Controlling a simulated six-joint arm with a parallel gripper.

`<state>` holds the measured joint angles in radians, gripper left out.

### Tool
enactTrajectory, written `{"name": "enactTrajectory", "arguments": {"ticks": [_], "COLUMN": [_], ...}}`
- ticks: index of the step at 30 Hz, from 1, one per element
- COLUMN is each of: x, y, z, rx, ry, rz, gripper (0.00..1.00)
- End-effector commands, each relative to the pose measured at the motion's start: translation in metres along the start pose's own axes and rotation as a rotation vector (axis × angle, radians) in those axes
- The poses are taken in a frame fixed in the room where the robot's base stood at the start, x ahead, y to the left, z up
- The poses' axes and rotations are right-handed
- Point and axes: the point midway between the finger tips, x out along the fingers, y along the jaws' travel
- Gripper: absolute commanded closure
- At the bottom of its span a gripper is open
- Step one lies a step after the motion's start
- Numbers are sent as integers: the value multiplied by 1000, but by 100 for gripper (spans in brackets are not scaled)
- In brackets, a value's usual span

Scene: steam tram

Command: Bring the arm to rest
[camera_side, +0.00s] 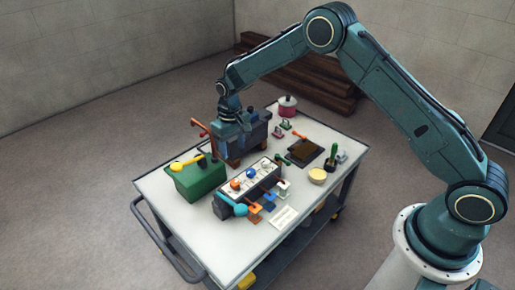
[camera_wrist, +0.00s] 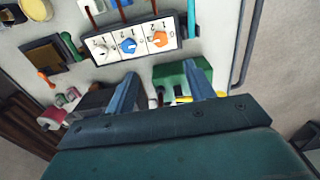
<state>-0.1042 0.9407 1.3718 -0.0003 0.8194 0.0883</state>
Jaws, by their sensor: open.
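My gripper (camera_side: 240,124) is at the end of my teal arm, over the back-left part of the white cart top (camera_side: 160,190). It is beside or above a dark blue-grey box (camera_side: 258,137) on a brown base; I cannot tell whether they touch. A green box (camera_wrist: 200,70) shows partly behind the right finger. A panel with several knobs (camera_wrist: 104,52), among them a blue and an orange one, lies beyond the fingertips.
The green box (camera_side: 198,184) carries a yellow-ended thing. A red pot (camera_side: 287,108), dark square tray (camera_side: 303,153), pale yellow bowl (camera_side: 318,176) and green-handled tool (camera_side: 333,153) stand to the right. Dark wooden steps (camera_side: 300,75) are behind the cart. Air above the cart is open.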

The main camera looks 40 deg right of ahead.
Motion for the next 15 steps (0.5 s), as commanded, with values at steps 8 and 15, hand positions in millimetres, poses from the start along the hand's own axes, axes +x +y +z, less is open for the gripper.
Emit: {"name": "enactTrajectory", "arguments": {"ticks": [8,15], "x": [-63,-128], "y": [7,15], "z": [14,41], "rx": [3,5], "ry": [48,101], "rz": [-4,-7], "gripper": [46,46]}}
